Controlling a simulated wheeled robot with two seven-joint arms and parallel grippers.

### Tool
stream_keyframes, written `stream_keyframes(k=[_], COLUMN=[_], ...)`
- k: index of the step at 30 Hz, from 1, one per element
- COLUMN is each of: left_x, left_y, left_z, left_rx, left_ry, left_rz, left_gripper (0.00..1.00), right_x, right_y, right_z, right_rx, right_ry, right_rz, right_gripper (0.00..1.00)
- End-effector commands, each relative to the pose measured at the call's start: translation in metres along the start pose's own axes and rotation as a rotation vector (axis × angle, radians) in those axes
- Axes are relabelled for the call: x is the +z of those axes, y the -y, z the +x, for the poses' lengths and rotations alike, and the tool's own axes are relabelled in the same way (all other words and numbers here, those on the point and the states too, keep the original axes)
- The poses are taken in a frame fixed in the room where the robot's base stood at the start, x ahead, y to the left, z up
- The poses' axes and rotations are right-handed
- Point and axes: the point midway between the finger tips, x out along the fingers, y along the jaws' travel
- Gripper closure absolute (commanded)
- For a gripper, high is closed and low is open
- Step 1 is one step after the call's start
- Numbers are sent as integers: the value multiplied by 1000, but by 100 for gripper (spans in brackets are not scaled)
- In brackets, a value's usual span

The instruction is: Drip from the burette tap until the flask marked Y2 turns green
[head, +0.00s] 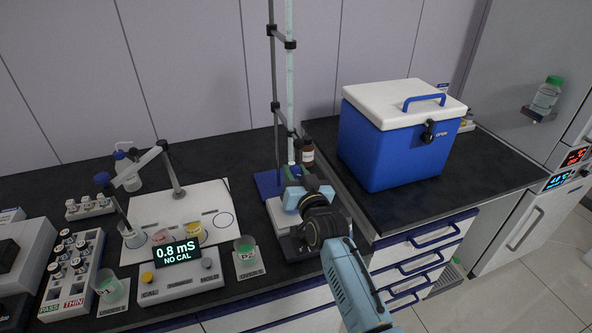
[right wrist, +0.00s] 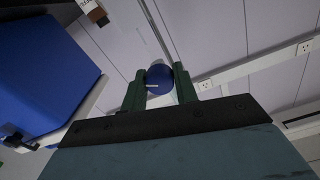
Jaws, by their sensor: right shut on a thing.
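The burette (head: 290,75) is a clear upright tube clamped to a grey stand rod (head: 273,70) at the back of the dark bench. My right gripper (head: 296,174) is at its lower end. In the right wrist view the green fingers of my right gripper (right wrist: 160,85) are shut on a round blue knob with a white mark, the burette tap (right wrist: 159,76). My gripper and wrist cover the space below the tap in the head view. I cannot make out a flask marked Y2 or its colour. My left gripper is out of view.
A blue cool box (head: 385,150) with a white lid stands right of the burette. A meter reading 0.8 mS (head: 178,255), small beakers with green contents (head: 245,245) and a vial rack (head: 72,265) stand to the left. A brown bottle (head: 307,152) stands close behind my gripper.

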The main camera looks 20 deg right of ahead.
Motion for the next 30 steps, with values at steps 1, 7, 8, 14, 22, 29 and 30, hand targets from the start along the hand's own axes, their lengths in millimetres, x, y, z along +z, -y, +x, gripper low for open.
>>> stream_keyframes(k=[1,7,8,14,22,29,30], left_x=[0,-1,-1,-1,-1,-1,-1], left_y=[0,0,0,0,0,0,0], left_z=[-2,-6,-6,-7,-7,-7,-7], left_rx=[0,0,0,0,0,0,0], left_ry=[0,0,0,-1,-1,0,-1], left_rz=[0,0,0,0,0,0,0], left_gripper=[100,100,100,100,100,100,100], right_x=[-1,0,0,0,0,0,0], right_y=[0,0,0,0,0,0,0], right_z=[0,0,0,0,0,0,0], right_rx=[0,0,0,0,0,0,0], right_ry=[1,1,1,0,0,0,0], right_rz=[26,108,116,144,147,146,146], right_gripper=[94,94,94,94,94,53,49])
